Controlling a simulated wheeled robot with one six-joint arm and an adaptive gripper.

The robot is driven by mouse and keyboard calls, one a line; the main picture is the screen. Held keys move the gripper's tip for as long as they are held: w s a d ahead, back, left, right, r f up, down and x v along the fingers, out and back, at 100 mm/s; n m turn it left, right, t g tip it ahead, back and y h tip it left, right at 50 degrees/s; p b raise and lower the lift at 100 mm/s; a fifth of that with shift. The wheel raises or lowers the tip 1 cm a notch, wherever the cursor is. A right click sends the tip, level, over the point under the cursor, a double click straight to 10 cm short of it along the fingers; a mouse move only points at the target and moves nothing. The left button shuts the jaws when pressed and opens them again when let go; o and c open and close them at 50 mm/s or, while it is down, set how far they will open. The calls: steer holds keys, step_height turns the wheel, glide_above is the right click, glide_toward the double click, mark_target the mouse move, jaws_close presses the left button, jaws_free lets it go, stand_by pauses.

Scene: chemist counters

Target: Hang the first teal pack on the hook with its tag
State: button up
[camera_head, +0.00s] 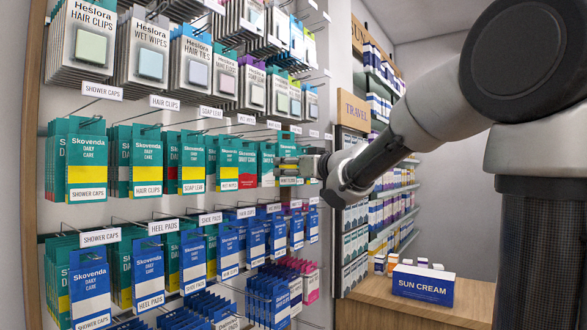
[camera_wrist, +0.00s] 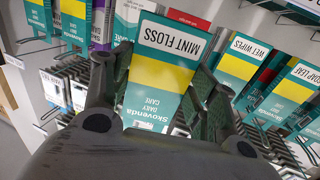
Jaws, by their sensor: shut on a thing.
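My gripper (camera_head: 290,166) is at the right part of the middle row of hanging packs. In the wrist view its two fingers (camera_wrist: 160,85) are shut on a teal, yellow and white pack marked MINT FLOSS (camera_wrist: 163,72). The pack's print is upside down in that view. Whether the pack touches a hook is hidden. Teal packs marked WET WIPES (camera_wrist: 240,62) and SOAP LEAF (camera_wrist: 298,88) hang to its right there. In the head view, SHOWER CAPS packs (camera_head: 87,160) and HAIR CLIPS packs (camera_head: 147,160) hang in the same row. Several hooks carry white name tags (camera_head: 164,102).
White Heslora packs (camera_head: 150,50) hang above, and blue packs (camera_head: 90,290) hang below. A wooden counter (camera_head: 400,312) at right holds a SUN CREAM box (camera_head: 422,286). Stocked shelves (camera_head: 390,190) stand behind my arm. Hooks and packs crowd the space around my gripper.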

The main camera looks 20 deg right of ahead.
steer(key=shift+w+a+f, duration=0.15)
steer(key=shift+w+a, duration=1)
steer(key=shift+w, duration=0.45)
steer(key=shift+w+a+f, duration=0.2)
steer(key=shift+w+a, duration=0.95)
steer(key=shift+w, duration=0.4)
steer(key=shift+w+a+f, duration=0.15)
steer(key=shift+w+a, duration=1)
steer(key=shift+w, duration=0.45)
steer(key=shift+w, duration=0.1)
steer(key=o, duration=1.1)
steer(key=shift+c, duration=0.2)
